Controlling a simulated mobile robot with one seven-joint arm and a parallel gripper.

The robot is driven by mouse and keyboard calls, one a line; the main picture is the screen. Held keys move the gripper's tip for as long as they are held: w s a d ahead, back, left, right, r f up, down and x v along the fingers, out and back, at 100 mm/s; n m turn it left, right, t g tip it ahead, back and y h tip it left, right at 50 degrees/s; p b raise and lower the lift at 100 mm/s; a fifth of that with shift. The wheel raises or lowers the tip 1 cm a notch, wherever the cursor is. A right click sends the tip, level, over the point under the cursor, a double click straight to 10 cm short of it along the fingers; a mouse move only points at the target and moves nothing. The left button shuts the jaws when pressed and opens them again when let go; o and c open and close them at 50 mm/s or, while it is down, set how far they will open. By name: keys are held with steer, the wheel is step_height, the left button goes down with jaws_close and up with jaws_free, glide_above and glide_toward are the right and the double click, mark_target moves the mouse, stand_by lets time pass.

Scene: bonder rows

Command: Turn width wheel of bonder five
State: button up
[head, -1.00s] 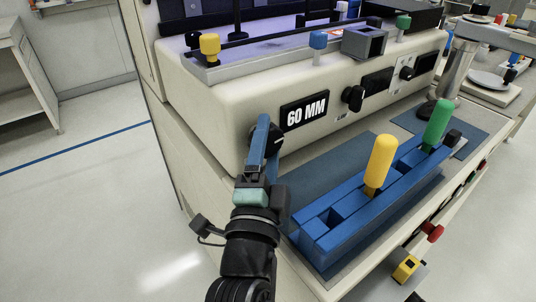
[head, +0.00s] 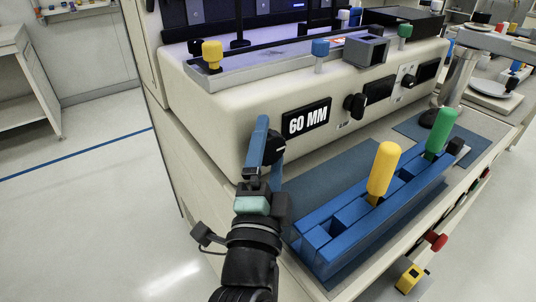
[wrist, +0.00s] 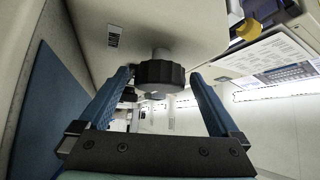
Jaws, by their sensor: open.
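The width wheel is a black ribbed knob (wrist: 160,74) on a short pale shaft. In the wrist view it stands between the two blue fingers, near their tips. My gripper (wrist: 163,82) is open, with room between the knob and the right finger; the left fingertip is closer to it. In the head view my gripper (head: 268,138) is at the front face left of the plate, and it partly hides the knob (head: 274,149).
Below the front lies a blue slotted rack (head: 315,239) with a yellow-handled tool (head: 383,168) and a green-handled tool (head: 440,132). Another black knob (head: 355,104) is right of the plate. A red button (head: 437,240) sits on the bench edge. The floor at left is clear.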

steer(key=b+v, duration=0.3)
steer(key=v, duration=1)
